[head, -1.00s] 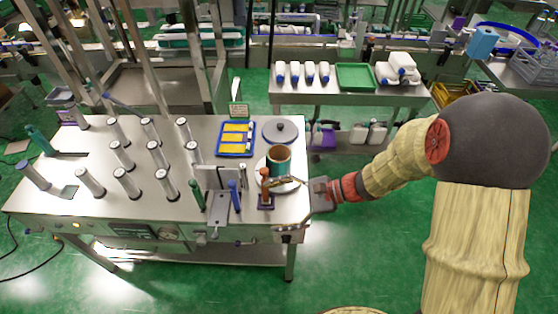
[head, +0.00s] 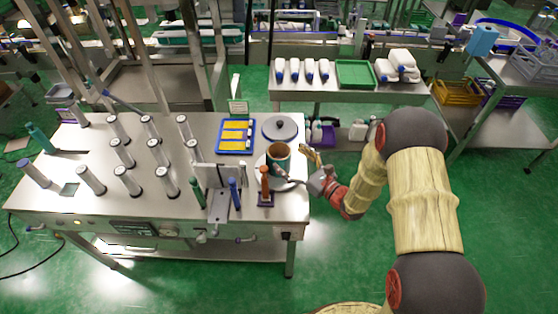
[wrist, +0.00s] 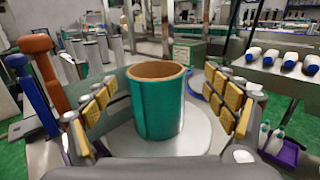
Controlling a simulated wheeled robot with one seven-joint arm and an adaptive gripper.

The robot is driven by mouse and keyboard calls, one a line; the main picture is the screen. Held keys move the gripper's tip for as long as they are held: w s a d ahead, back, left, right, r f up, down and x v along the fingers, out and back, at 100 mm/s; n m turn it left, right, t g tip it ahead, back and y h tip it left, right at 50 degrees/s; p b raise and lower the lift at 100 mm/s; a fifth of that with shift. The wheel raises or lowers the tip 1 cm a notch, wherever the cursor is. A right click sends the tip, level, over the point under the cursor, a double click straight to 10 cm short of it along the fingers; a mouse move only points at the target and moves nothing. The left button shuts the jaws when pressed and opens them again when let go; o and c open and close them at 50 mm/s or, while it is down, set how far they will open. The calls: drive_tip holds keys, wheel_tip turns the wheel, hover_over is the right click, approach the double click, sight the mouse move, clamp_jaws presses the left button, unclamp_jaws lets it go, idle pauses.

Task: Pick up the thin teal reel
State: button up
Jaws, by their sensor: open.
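The teal reel (head: 278,160) has a brown inner core and stands upright on a pale round plate (head: 262,180) near the right end of the steel table. In the wrist view the reel (wrist: 157,110) is centred between the fingers of my gripper (wrist: 160,103). The yellow-padded fingers are spread, with a visible gap on each side of the reel. In the head view my gripper (head: 294,165) reaches in from the right, just beside the reel. It is open and empty.
An orange-handled tool (head: 265,180) and a blue-handled lever (head: 234,194) stand close left of the plate. A grey lidded disc (head: 280,128) and a blue tray with yellow pieces (head: 236,136) lie behind. Several upright metal rollers (head: 122,154) fill the table's left half.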

sight(272, 145)
drive_tip(key=x, duration=0.2)
drive_tip(key=b+x, duration=0.1)
drive_tip(key=x, duration=0.1)
drive_tip(key=shift+s+a, duration=0.2)
drive_tip(key=shift+a, duration=0.15)
drive_tip(key=shift+w+a, duration=0.3)
drive_tip(key=shift+w, duration=0.1)
drive_tip(key=shift+r, duration=0.1)
drive_tip(key=c, duration=1.4)
